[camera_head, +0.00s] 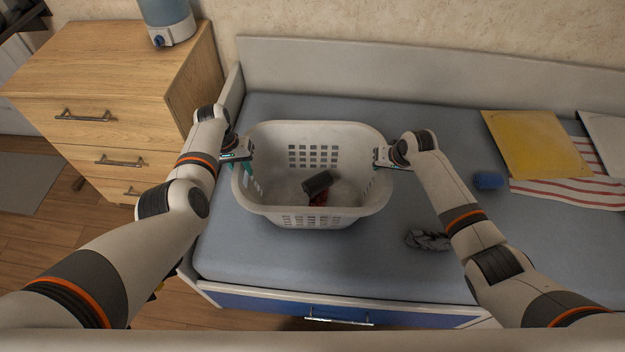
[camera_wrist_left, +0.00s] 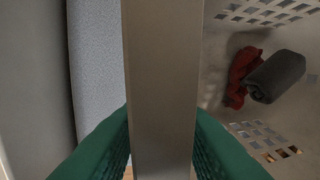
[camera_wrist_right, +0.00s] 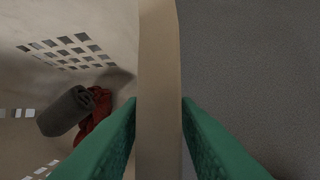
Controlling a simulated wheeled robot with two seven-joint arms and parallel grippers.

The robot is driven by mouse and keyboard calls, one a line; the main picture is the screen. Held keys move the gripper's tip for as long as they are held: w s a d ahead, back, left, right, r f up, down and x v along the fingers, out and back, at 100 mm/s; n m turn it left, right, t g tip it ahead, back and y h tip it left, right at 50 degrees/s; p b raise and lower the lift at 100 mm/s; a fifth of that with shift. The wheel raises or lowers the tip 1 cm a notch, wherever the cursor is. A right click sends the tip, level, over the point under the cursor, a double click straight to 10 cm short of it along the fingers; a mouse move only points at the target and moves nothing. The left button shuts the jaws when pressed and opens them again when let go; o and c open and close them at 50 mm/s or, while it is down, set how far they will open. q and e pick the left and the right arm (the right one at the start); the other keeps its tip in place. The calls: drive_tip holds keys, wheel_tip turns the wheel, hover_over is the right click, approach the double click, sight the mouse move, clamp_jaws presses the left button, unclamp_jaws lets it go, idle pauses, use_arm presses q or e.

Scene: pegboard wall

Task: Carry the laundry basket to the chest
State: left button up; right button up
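The white laundry basket (camera_head: 310,213) is upright on or just over the blue mattress; I cannot tell if its base touches. It holds a dark grey rolled cloth (camera_head: 317,183) and a red cloth (camera_wrist_left: 240,75). My left gripper (camera_head: 240,160) is shut on the basket's left rim, one green finger on each side; the rim fills the gap in the left wrist view (camera_wrist_left: 163,110). My right gripper (camera_head: 380,157) is likewise shut on the right rim, also seen in the right wrist view (camera_wrist_right: 159,100). The wooden chest (camera_head: 125,60) with several drawers stands at left.
A blue-and-white container (camera_head: 168,20) stands on the chest's back right corner. The bed (camera_head: 400,268) has a raised headboard behind the basket. A crumpled grey cloth (camera_head: 428,240), a blue roll (camera_head: 489,181), a yellow folder (camera_head: 540,143) and a striped cloth (camera_head: 570,190) lie to the right.

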use_arm(q)
clamp_jaws()
use_arm(e)
clamp_jaws()
use_arm(q)
drive_tip(key=shift+r, duration=0.15)
use_arm(e)
drive_tip(key=shift+r, duration=0.15)
